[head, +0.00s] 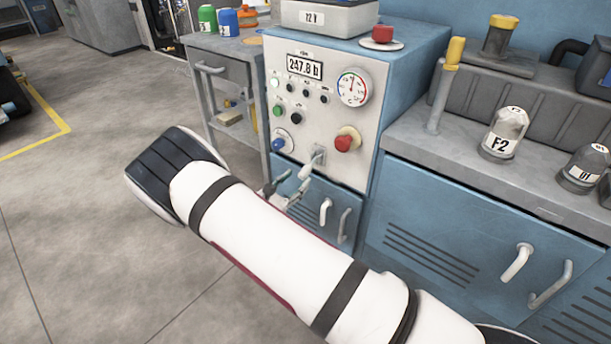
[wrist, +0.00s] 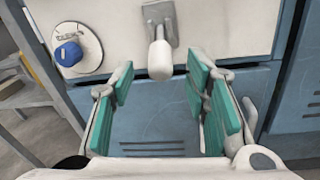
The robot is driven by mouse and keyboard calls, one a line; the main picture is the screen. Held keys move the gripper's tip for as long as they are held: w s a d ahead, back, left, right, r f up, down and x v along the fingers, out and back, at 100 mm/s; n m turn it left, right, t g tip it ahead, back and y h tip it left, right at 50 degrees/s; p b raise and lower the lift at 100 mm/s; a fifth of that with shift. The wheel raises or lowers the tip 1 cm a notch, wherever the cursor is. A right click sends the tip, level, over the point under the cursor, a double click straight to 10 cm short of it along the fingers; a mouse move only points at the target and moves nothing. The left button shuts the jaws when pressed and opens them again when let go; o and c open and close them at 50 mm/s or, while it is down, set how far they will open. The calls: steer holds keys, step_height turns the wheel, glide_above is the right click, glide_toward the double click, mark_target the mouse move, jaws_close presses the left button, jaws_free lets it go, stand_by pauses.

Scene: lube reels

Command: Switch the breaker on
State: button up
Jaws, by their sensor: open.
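The breaker is a lever (head: 311,166) with a pale handle on a grey plate, low on the front of the blue and white control cabinet (head: 412,45). In the wrist view the lever (wrist: 160,58) hangs from its plate, its handle end pointing down and toward the camera. My gripper (wrist: 160,100) is open, with green pads on both fingers. The handle end is just ahead of the gap between the fingers, and I see no clear contact. In the head view my gripper (head: 283,192) is partly hidden behind my white arm.
A blue knob (wrist: 68,54) is left of the lever; a red knob (head: 344,143) is to its right. The panel has a display (head: 304,68), a gauge (head: 352,88) and several buttons. Cabinet door handles (head: 325,211) stick out below. A grey workbench (head: 455,150) adjoins at right.

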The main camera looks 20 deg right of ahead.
mark_target(301, 176)
steer(key=shift+b+x, duration=0.75)
steer(key=shift+x, duration=2.15)
jaws_close()
